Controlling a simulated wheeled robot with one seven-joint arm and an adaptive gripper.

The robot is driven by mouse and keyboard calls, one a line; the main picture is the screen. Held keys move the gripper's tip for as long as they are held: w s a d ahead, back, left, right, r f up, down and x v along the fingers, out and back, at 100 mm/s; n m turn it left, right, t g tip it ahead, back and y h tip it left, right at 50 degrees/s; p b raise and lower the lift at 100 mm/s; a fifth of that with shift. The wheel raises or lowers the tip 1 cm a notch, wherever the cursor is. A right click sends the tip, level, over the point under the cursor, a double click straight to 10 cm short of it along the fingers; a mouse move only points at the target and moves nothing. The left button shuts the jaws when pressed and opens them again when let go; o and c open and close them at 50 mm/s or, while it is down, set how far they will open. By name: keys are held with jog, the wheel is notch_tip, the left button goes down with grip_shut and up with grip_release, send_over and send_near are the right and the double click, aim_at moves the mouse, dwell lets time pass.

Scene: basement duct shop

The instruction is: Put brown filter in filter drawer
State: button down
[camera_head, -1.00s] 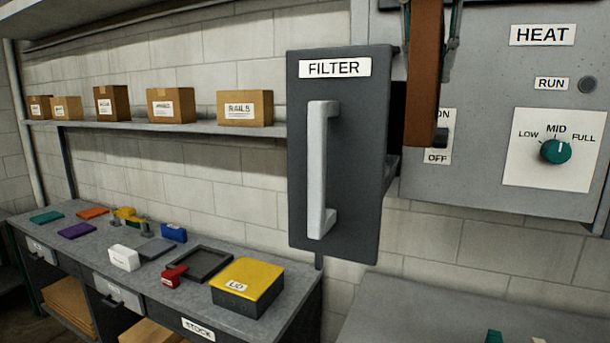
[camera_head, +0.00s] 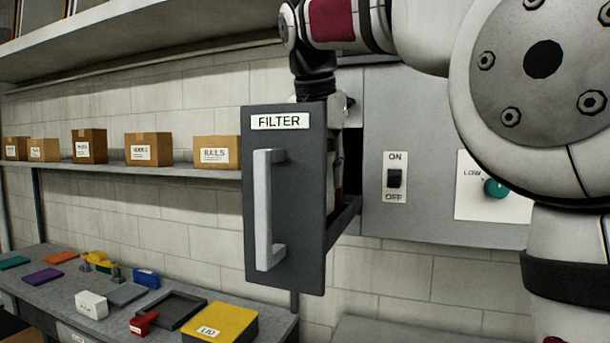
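The filter drawer (camera_head: 285,200), dark grey with a FILTER label and a pale vertical handle, stands pulled out from the grey cabinet. My arm reaches down from above behind the drawer front. My gripper (camera_head: 337,150) points down into the drawer's open space and shows only as a narrow strip beside the drawer front. The front hides most of it, so I cannot see whether its fingers are open or shut. The brown filter cannot be made out clearly; it is largely or wholly hidden behind the drawer front.
The cabinet carries an ON/OFF switch (camera_head: 394,179) and a teal dial (camera_head: 496,187) partly covered by my arm. A bench at lower left holds a yellow-lidded box (camera_head: 221,322), a dark tray (camera_head: 172,311) and small parts. Cardboard boxes (camera_head: 148,148) line the wall shelf.

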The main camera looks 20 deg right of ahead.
jog(key=shift+s, duration=0.1)
jog(key=c, duration=1.3)
grip_release()
jog(key=v, duration=1)
jog(key=shift+r, duration=0.25)
jog(key=shift+p+v, duration=0.5)
jog(key=shift+v, duration=0.35)
